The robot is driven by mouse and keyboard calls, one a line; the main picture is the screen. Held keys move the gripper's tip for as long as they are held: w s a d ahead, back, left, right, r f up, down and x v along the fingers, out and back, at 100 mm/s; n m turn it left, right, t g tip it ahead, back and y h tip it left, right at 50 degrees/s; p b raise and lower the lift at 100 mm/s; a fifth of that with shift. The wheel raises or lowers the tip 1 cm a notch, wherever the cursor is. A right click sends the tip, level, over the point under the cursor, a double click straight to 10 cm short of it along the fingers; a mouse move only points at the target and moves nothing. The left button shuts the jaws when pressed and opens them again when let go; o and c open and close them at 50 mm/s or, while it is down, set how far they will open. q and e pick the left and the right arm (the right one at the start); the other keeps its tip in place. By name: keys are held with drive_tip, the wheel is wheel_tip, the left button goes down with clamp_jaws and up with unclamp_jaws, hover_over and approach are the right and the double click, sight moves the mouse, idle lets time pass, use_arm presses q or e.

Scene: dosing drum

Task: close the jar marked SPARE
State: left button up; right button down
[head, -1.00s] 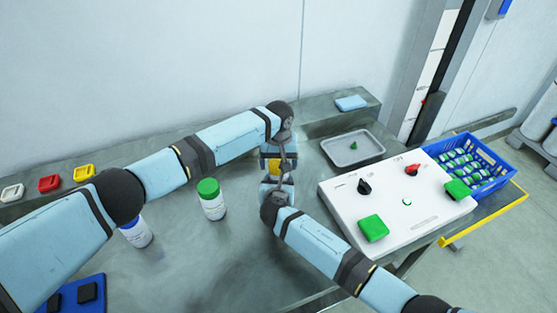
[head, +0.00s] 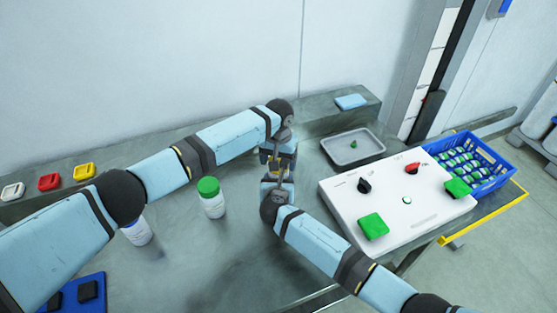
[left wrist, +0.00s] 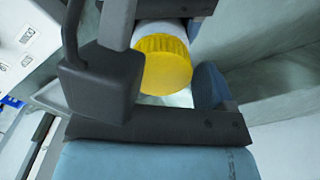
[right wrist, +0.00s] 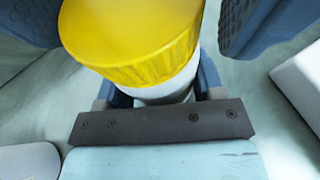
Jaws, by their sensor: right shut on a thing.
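A white jar with a yellow lid is held between my two grippers; no label shows, so I cannot read SPARE. In the right wrist view the yellow lid (right wrist: 135,38) sits on top of the white jar body (right wrist: 165,90). My right gripper (head: 277,182) is shut on the jar body. My left gripper (head: 278,152) is at the lid with its fingers apart on either side of it, as the left wrist view shows around the lid (left wrist: 165,65). Whether the lid is tight cannot be seen. In the head view the grippers mostly hide the jar.
A green-lidded jar (head: 210,197) stands left of the grippers; another jar (head: 138,232) is partly behind my left arm. A white control box (head: 400,205), a grey tray (head: 353,147) and a blue crate (head: 490,175) are to the right.

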use_arm(q)
drive_tip(key=shift+o, duration=0.2)
drive_tip(key=shift+r, duration=0.1)
drive_tip(key=shift+r, duration=2.15)
drive_tip(key=shift+o, duration=1.3)
wheel_tip(320, 180, up, 12)
drive_tip(key=shift+w, duration=0.1)
use_arm(e)
drive_tip(key=shift+c, duration=0.8)
unclamp_jaws()
